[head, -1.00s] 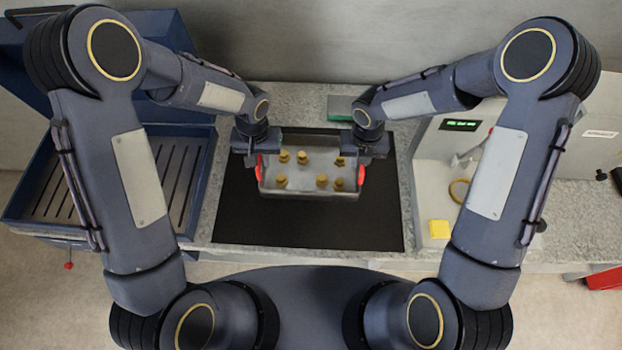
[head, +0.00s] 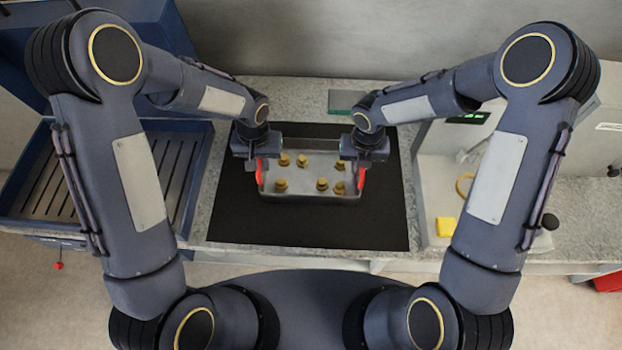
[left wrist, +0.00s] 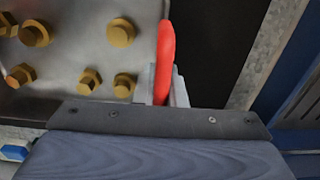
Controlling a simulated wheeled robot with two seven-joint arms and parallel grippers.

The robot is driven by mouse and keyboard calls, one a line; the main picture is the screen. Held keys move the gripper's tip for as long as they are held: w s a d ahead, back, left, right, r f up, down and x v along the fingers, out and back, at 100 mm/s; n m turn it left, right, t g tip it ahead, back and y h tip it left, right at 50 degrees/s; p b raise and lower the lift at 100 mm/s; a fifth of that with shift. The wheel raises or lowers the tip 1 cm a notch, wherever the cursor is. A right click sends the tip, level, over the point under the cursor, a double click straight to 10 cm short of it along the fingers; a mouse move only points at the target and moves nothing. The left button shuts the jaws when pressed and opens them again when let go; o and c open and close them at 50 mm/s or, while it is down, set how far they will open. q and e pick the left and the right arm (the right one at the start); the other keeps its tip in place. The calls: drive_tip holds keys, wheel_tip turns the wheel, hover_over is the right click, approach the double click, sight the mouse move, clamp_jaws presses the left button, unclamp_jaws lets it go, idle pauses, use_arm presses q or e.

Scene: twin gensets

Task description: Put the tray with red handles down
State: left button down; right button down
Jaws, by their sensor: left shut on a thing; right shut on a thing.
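The metal tray (head: 310,190) with red handles is over the black mat (head: 300,226) in the head view. Several brass bolts (head: 281,185) stand in it; they also show in the left wrist view (left wrist: 120,32). My left gripper (head: 257,160) is shut on the tray's left red handle (head: 260,174). That handle is large and clear in the left wrist view (left wrist: 165,60). My right gripper (head: 362,160) is shut on the right red handle (head: 361,179). I cannot tell whether the tray's underside touches the mat.
A blue bin with a slotted floor (head: 100,185) stands at the left. A green item (head: 345,101) lies behind the mat. A pale machine (head: 435,170) and a yellow block (head: 446,227) are at the right. The mat's front part is bare.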

use_arm(q)
drive_tip(key=c, duration=1.9)
unclamp_jaws()
drive_tip(key=shift+f, duration=0.4)
drive_tip(key=shift+c, duration=0.2)
use_arm(e)
drive_tip(key=c, duration=1.9)
unclamp_jaws()
drive_tip(key=shift+f, duration=0.4)
drive_tip(key=shift+c, duration=0.2)
use_arm(q)
drive_tip(key=o, duration=0.4)
drive_tip(key=shift+r, duration=0.15)
use_arm(e)
drive_tip(key=o, duration=0.4)
drive_tip(key=shift+r, duration=0.15)
use_arm(q)
drive_tip(key=shift+o, duration=0.2)
drive_tip(key=shift+r, duration=0.1)
use_arm(e)
drive_tip(key=shift+o, duration=0.2)
use_arm(q)
wheel_tip(320, 180, up, 8)
drive_tip(key=shift+f, duration=0.15)
use_arm(e)
drive_tip(key=shift+r, duration=0.35)
wheel_tip(320, 180, up, 11)
drive_tip(key=shift+r, duration=0.15)
